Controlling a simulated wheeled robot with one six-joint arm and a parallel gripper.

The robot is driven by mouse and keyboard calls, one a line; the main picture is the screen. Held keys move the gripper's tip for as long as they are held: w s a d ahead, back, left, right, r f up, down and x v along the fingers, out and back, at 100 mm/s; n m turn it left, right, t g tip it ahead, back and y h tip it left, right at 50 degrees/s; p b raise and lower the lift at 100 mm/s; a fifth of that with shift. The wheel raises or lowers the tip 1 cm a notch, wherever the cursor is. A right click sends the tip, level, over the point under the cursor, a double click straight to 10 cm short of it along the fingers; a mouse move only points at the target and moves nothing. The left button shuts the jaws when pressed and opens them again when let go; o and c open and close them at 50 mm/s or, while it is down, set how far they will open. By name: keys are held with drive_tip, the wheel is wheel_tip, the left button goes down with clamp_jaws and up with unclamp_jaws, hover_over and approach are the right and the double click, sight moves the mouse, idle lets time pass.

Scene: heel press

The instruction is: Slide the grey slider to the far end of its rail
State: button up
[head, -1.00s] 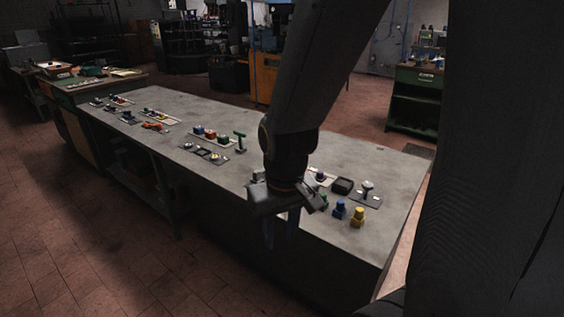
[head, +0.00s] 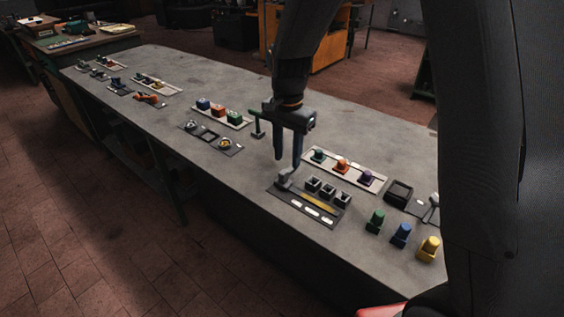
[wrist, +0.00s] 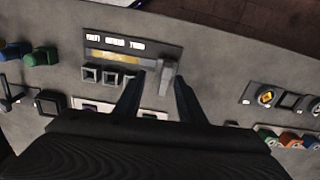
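The grey slider (head: 284,180) is a small upright block at the left end of a dark panel (head: 276,190). A yellow strip (head: 318,202) runs along the panel to its right. My gripper (head: 287,163) points down at the slider, with its fingers apart. In the wrist view the slider (wrist: 167,80) shows at the panel's right end, between and just past the fingertips (wrist: 160,77). No grip on it shows, and I cannot tell whether either finger touches it.
Three dark square parts (head: 328,191) sit beside the yellow strip. A pale strip with coloured knobs (head: 342,167) lies behind the panel. Green, blue and yellow pieces (head: 401,235) stand to the right. Bare bench top (head: 245,180) lies left of the panel.

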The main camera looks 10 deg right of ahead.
sight(283, 172)
drive_tip(key=shift+w+a+f, duration=0.25)
drive_tip(key=shift+w+a, duration=0.15)
drive_tip(key=shift+w, duration=0.2)
drive_tip(key=shift+w+a+f, duration=0.15)
drive_tip(key=shift+f, duration=0.05)
drive_tip(key=shift+m, duration=0.3)
wheel_tip(283, 172, down, 7)
drive_tip(key=shift+f+p, duration=0.15)
drive_tip(key=shift+p, duration=0.65)
drive_tip(key=shift+c, duration=0.2)
clamp_jaws()
